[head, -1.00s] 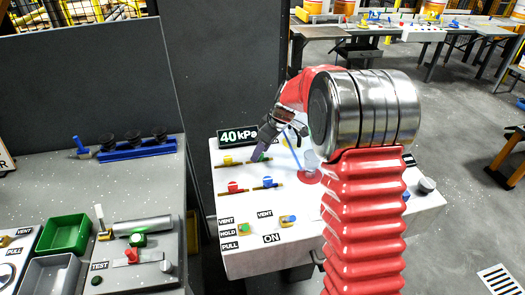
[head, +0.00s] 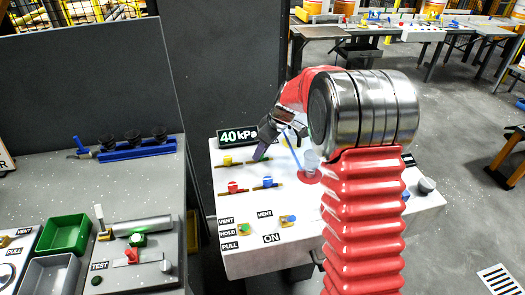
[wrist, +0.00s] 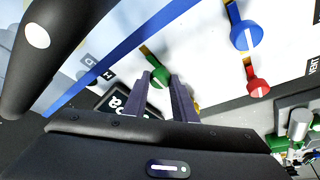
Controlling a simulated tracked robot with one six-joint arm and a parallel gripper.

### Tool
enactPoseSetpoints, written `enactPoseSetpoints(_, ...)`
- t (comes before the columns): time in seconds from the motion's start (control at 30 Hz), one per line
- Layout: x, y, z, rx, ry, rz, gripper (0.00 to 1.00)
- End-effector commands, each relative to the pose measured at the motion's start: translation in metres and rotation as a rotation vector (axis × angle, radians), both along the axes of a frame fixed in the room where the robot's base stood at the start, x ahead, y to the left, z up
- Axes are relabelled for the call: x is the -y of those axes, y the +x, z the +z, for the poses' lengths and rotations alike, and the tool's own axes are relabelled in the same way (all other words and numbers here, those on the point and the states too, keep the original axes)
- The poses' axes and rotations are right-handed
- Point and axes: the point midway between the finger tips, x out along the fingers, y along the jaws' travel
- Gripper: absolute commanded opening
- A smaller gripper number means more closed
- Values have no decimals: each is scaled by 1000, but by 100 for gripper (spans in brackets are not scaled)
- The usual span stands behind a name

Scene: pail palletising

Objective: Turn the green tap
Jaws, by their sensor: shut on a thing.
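The green tap (wrist: 158,78) is a round green knob with a pale bar across it, on a brass pipe on the white panel. My gripper (wrist: 160,85) is shut on it, with one dark finger on each side. In the head view my gripper (head: 260,153) reaches down to the upper pipe of the panel (head: 245,215), and its fingers hide most of the green tap there.
A 40 kPa display (head: 238,136) stands behind. A clear cup (head: 311,160) stands close to the right.

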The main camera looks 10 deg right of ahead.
Motion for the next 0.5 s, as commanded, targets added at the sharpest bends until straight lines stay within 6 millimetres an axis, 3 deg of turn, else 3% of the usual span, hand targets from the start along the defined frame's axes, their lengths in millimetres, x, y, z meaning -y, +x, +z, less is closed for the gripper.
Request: enactPoseSetpoints(0.5,-1,0,1,5,-6,-130,2)
